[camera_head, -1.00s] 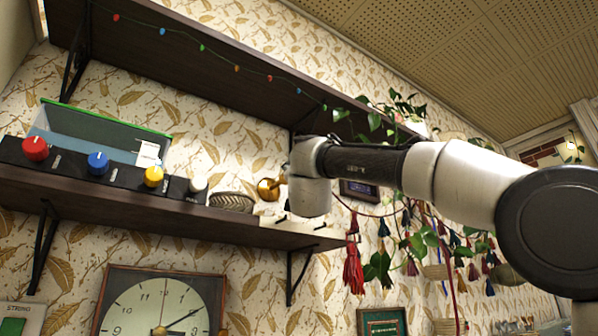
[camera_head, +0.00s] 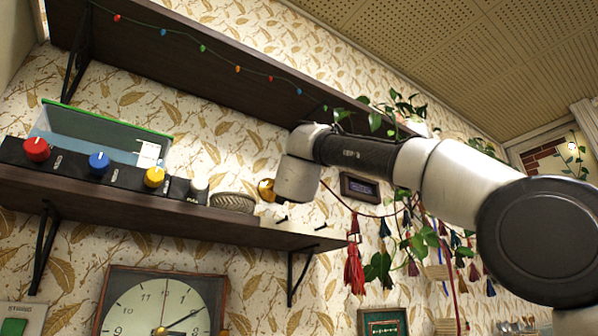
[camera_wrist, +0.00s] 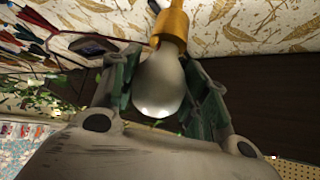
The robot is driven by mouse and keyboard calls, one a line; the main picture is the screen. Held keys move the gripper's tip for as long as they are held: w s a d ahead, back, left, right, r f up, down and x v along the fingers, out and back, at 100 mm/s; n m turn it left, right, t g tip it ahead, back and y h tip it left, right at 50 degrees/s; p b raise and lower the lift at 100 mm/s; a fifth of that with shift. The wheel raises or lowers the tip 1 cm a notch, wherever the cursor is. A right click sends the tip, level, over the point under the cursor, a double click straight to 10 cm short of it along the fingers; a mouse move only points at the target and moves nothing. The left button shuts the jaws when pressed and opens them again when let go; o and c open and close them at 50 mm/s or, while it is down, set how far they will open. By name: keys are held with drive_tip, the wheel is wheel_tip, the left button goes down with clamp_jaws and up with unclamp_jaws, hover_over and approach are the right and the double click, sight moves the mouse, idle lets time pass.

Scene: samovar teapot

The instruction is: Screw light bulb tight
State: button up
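The light bulb (camera_wrist: 159,84) is white and pear-shaped, and it hangs from a brass-coloured socket (camera_wrist: 170,24) in the wrist view. Its neck is at the socket mouth; the thread is hidden. My gripper (camera_wrist: 162,72) has one green-padded finger on each side of the bulb, and both pads appear to touch it. In the head view a brass-coloured part (camera_head: 265,189) shows beside my wrist, above the right part of the lower shelf. My wrist hides the bulb and the fingers there.
An upper shelf (camera_head: 200,50) runs above. Tassels (camera_head: 355,268) and a trailing plant (camera_head: 378,266) hang to the right.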

drive_tip(key=o, duration=0.4)
drive_tip(key=v, duration=1.2)
drive_tip(key=shift+d, duration=0.1)
